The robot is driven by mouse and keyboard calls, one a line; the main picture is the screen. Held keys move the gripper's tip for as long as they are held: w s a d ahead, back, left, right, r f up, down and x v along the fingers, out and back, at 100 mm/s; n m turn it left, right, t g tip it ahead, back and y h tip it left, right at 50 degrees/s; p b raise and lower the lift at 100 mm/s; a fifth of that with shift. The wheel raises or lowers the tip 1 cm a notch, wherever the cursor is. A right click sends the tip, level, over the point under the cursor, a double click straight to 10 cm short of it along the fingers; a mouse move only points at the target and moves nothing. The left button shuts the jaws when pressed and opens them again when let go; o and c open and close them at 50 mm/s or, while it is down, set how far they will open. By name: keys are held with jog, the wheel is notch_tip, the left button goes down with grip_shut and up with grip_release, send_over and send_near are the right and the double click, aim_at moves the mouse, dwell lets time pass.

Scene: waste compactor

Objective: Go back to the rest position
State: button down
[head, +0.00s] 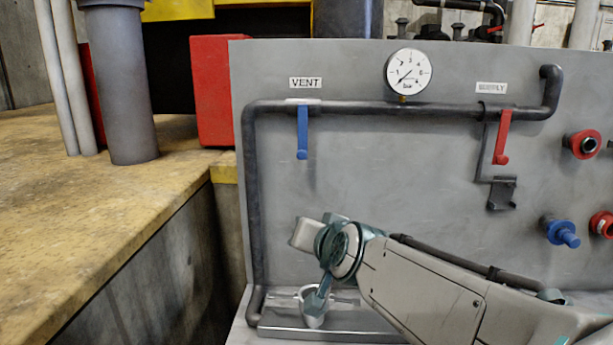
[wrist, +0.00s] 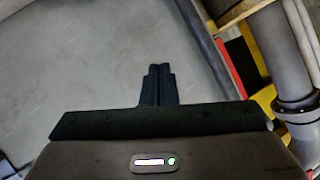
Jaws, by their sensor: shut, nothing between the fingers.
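My gripper shows in the wrist view (wrist: 160,72) with its two dark fingers together and nothing between them. In the head view my arm reaches in from the lower right, in front of the lower panel (head: 440,170). Its wrist end is left of the middle, below the blue vent handle (head: 302,132). The fingers cannot be made out there. The vent handle hangs straight down, clear of my arm. The red supply handle (head: 502,137) also hangs down, with a dark bracket (head: 502,193) below it.
A pressure gauge (head: 408,72) sits on the dark pipe (head: 400,109) across the panel. Red (head: 584,144) and blue (head: 562,232) fittings stick out at the right. A yellowish concrete ledge (head: 90,230) lies left, with a grey post (head: 122,90) and a red block (head: 213,90).

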jog(key=s+d+f+n+g+h+p, duration=0.1)
jog(key=s+d+f+g+h, duration=0.1)
jog(key=s+d+f+g, duration=0.3)
jog(key=s+d+f+g+h+p, duration=0.1)
jog(key=s+d+f+g, duration=0.3)
jog(key=s+d+f, duration=0.4)
jog(key=s+h, duration=0.1)
jog(key=s, duration=0.4)
jog(key=shift+s+d+f+n+g+p, duration=0.3)
jog(key=shift+d+f+n+g+p, duration=0.05)
jog(key=shift+d+n+g+p, duration=0.05)
